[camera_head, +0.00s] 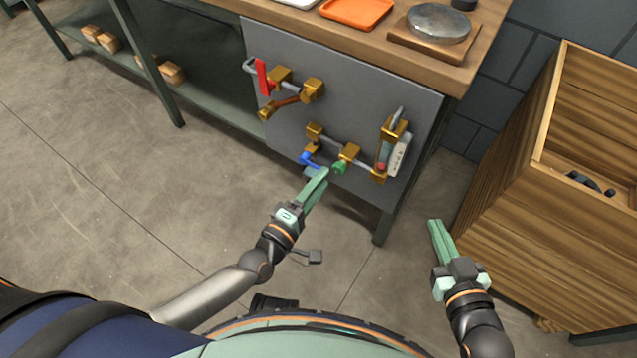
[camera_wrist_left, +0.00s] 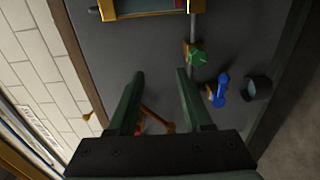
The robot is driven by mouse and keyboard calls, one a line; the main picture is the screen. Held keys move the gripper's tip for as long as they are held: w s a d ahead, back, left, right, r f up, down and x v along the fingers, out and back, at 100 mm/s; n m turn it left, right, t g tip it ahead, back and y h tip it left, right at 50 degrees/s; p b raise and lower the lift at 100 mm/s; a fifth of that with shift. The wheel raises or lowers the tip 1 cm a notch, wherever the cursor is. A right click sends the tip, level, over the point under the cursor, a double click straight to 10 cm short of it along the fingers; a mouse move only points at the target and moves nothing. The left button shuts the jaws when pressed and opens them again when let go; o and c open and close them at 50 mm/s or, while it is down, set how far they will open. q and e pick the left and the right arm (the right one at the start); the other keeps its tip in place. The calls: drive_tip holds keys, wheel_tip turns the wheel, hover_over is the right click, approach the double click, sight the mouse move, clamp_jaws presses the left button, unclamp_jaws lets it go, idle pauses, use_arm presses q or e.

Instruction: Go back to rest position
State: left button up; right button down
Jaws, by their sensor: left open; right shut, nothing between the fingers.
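My left gripper (camera_head: 316,186) is open in front of the lower part of the grey panel (camera_head: 290,60), close to a blue handle (camera_head: 308,159) and a green knob (camera_head: 340,167). In the left wrist view its two fingers (camera_wrist_left: 160,95) are apart with nothing held between them. The green knob (camera_wrist_left: 198,57) and the blue handle (camera_wrist_left: 217,90) are to the right of the fingers there. My right gripper (camera_head: 437,233) is shut and empty, above the floor between the panel and a wooden crate.
The workbench top (camera_head: 290,14) holds an orange tray (camera_head: 357,12) and a round metal plate (camera_head: 438,22) on a board. A red handle (camera_head: 262,78) and brass pipe fittings stick out of the panel. The wooden crate (camera_head: 500,165) stands at right. The floor (camera_head: 110,190) at left is clear.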

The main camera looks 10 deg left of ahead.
idle(0.3)
use_arm(q)
drive_tip(key=s+a+r+m+g+y+p, duration=0.2)
drive_tip(key=s+a+r+m+g+p, duration=0.1)
drive_tip(key=s+m+p, duration=0.4)
drive_tip(key=s+a+r+m+g+y+p, duration=0.1)
drive_tip(key=s+a+r+m+g+p, duration=0.3)
drive_tip(key=p, duration=1)
drive_tip(key=s+r+m, duration=0.3)
drive_tip(key=s+m, duration=0.1)
drive_tip(key=m, duration=0.1)
drive_tip(key=shift+s+a+r+g+y, duration=0.15)
drive_tip(key=shift+s+a+g+y, duration=0.15)
drive_tip(key=shift+a+y, duration=0.1)
use_arm(e)
drive_tip(key=s+d+r+m+g+h, duration=0.1)
drive_tip(key=s+d+r+g, duration=0.1)
drive_tip(key=s+r+g, duration=0.2)
drive_tip(key=s+r, duration=0.1)
drive_tip(key=s, duration=0.2)
drive_tip(key=shift+s+m+h, duration=0.25)
drive_tip(key=shift+m+h, duration=0.05)
drive_tip(key=shift+m, duration=0.1)
drive_tip(key=shift+r+g, duration=0.1)
drive_tip(key=shift+g, duration=0.2)
